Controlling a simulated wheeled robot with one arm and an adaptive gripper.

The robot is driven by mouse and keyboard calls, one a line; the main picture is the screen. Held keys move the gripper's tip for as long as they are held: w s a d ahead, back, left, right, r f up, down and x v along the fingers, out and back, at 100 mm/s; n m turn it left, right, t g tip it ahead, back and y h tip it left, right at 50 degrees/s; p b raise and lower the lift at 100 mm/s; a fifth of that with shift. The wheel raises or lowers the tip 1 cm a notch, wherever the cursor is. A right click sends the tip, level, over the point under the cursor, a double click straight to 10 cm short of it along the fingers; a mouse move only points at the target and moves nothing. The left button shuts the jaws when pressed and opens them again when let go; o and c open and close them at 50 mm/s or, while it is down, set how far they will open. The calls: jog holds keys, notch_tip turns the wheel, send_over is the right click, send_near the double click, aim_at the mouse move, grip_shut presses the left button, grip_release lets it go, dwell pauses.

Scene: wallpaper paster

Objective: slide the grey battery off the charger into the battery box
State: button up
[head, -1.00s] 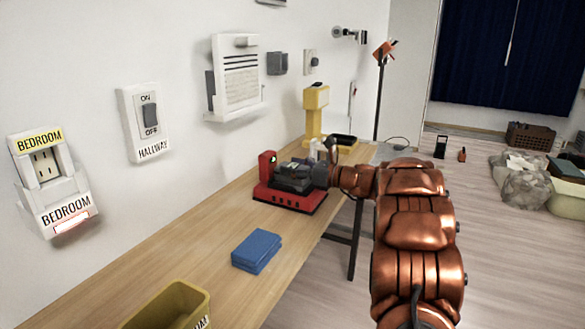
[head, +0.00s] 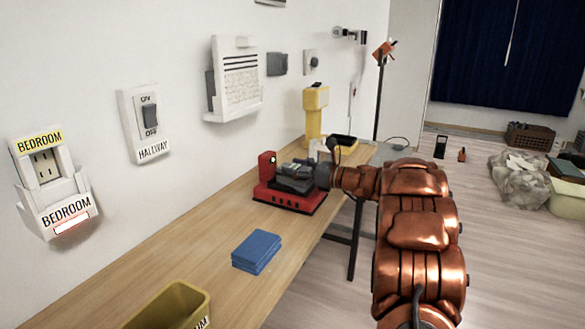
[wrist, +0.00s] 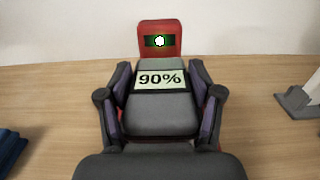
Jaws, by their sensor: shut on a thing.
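The grey battery (wrist: 160,112) has a label reading 90% and sits on the red charger (head: 289,200). The charger's red upright post (wrist: 160,40) stands behind it with a small green display bearing a white mark. My gripper (wrist: 160,100) is shut on the battery, one finger against each side. In the head view the battery (head: 297,176) shows between the post and my gripper (head: 310,176). The battery's underside is hidden, so I cannot tell how it sits in the charger. A yellow box (head: 172,301) is cut off at the bottom of the head view; its printed label is only partly visible.
A blue folded stack (head: 256,251) lies on the wooden table (head: 205,246) between charger and yellow box. Wall switches and a white panel (head: 236,80) line the left wall.

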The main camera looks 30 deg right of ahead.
jog(key=p+v, duration=0.3)
jog(key=v, duration=0.6)
dwell(2.0)
jog(key=shift+s, duration=0.1)
jog(key=p+v, duration=0.2)
jog(key=v, duration=0.2)
jog(key=shift+p, duration=0.3)
dwell(0.4)
dwell(0.6)
